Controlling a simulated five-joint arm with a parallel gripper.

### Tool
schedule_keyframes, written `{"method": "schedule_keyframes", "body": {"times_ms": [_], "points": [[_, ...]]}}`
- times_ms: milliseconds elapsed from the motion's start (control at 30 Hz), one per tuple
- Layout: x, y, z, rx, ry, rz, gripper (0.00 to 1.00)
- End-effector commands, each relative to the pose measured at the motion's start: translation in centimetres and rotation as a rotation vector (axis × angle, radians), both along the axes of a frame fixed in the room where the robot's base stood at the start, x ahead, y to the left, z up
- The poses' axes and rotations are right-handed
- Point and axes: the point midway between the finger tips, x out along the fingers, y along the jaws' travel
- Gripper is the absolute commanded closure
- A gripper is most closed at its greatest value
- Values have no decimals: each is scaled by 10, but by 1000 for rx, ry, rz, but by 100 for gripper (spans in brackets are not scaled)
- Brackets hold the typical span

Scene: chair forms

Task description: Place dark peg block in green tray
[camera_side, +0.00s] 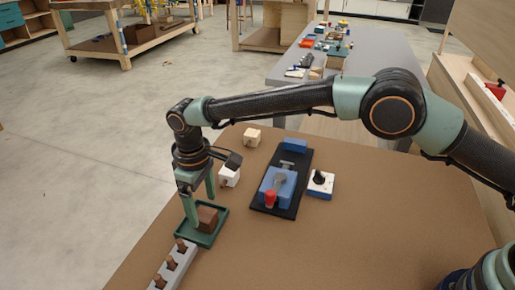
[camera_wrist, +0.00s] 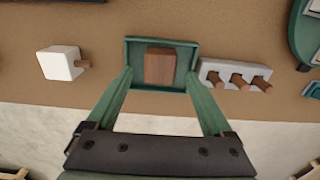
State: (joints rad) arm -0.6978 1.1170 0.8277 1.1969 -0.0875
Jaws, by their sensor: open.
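The dark brown block (camera_side: 207,218) sits inside the shallow green tray (camera_side: 208,241) on the brown table. In the wrist view, the block (camera_wrist: 159,66) lies near the middle of the tray (camera_wrist: 133,52), within its rim. I cannot make out a peg on this block. My gripper (camera_side: 202,207) points down at the tray, its fingers open on either side of the block. In the wrist view, my gripper (camera_wrist: 159,76) shows a gap between each finger and the block. The fingertips are near the tray's edges; whether they touch it is unclear.
A pale block with a brown peg (camera_wrist: 60,63) stands beside the tray; another pale block (camera_side: 252,136) is farther back. A grey strip with brown pegs (camera_side: 173,268) lies close by. A blue fixture on a black plate (camera_side: 278,185) and a black-knobbed block (camera_side: 320,184) stand right.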

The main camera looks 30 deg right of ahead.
Motion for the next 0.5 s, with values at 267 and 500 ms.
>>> {"method": "schedule_keyframes", "body": {"times_ms": [267,500], "points": [[1,0,56,2,-2,0,15],[1,0,79,1,-1,-2,15]]}}
